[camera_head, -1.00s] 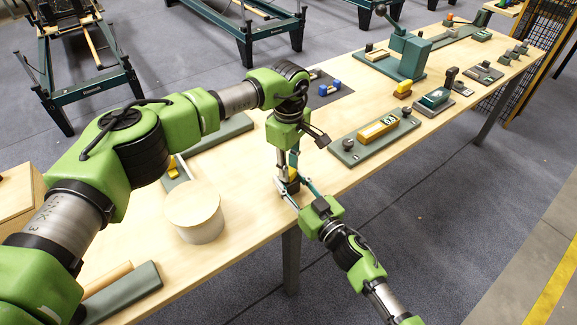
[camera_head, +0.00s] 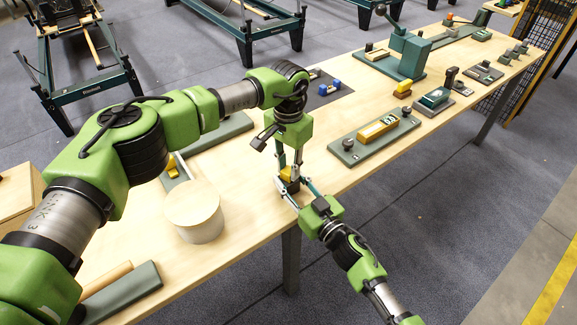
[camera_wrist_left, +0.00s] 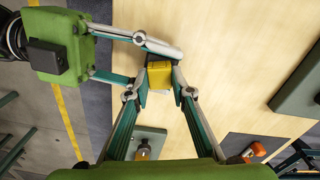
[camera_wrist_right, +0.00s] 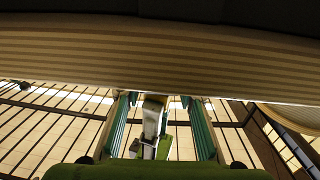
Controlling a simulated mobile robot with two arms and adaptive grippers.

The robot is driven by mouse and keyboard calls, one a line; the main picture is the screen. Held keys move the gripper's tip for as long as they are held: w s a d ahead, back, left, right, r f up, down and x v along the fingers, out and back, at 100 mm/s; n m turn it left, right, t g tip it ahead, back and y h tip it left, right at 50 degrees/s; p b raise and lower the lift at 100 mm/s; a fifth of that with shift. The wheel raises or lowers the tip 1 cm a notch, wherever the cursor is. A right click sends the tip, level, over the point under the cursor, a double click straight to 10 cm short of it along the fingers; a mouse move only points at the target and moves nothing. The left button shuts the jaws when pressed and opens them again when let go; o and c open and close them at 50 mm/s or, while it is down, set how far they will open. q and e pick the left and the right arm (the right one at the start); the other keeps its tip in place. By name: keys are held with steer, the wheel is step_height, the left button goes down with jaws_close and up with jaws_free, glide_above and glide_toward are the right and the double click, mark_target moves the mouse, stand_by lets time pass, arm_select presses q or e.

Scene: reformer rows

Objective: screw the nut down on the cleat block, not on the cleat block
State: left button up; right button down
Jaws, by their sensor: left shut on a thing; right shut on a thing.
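A small yellow piece (camera_head: 289,174) sits on a dark block (camera_head: 291,187) near the table's front edge; I take the dark block as the cleat block. The yellow piece also shows in the left wrist view (camera_wrist_left: 159,76). My left gripper (camera_head: 289,168) points down from above, its fingers shut around the yellow piece. My right gripper (camera_head: 296,190) reaches in from the front, shut at the dark block, just below the left fingers. The fingers hide much of both parts. I cannot make out a separate nut or thread.
A white round tub (camera_head: 195,212) stands close by on the left. A green base with a yellow block and knobs (camera_head: 345,153) lies to the right. A green slab (camera_head: 236,127) lies behind. Bare tabletop separates these from the grippers.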

arm_select(q)
steer(key=o, duration=0.9)
